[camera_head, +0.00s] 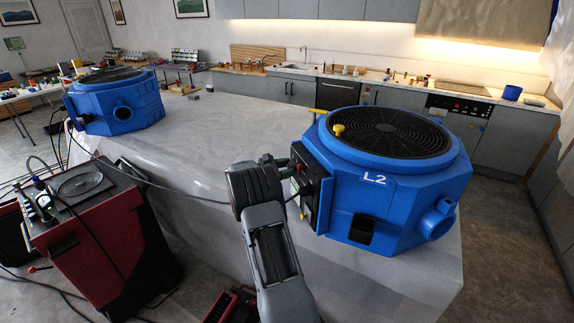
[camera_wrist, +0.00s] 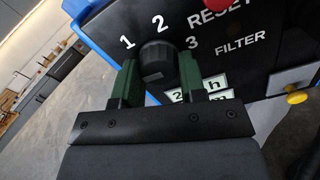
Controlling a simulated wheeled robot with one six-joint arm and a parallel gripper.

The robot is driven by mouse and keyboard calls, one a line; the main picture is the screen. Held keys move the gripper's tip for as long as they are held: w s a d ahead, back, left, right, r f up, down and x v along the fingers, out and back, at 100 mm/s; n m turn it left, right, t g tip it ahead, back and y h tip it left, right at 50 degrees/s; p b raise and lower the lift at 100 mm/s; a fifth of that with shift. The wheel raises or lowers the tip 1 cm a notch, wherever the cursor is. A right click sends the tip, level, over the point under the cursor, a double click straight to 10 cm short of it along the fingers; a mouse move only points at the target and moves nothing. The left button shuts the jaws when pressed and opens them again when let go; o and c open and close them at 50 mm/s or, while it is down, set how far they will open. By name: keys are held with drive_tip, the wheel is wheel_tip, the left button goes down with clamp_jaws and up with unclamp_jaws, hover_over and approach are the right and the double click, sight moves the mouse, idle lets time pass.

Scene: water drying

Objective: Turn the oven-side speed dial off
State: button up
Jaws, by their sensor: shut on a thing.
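The blue drying machine marked L2 (camera_head: 395,215) stands on the near right end of the covered counter, with its control panel (camera_head: 312,185) on its left side. In the wrist view a dark round speed dial (camera_wrist: 157,60) sits on the black panel, with the numbers 1, 2 and 3 around it. My gripper (camera_wrist: 158,75) has one green finger on each side of the dial and is shut on it. Where the dial points is not clear. In the head view my gripper (camera_head: 287,168) reaches the panel and hides part of it.
A red button (camera_wrist: 215,4) and a yellow knob (camera_wrist: 296,97) are on the panel near the dial. A second blue machine (camera_head: 115,105) stands at the far left of the counter (camera_head: 215,140). A red cart (camera_head: 100,235) with cables stands at left. The oven (camera_head: 455,112) is behind.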

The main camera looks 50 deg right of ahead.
drive_tip(key=shift+n, duration=0.5)
drive_tip(key=o, duration=0.9)
drive_tip(key=shift+o, duration=0.2)
drive_tip(key=b+v, duration=0.3)
drive_tip(key=v, duration=1)
drive_tip(key=shift+w+a, duration=0.25)
drive_tip(key=shift+a, duration=0.1)
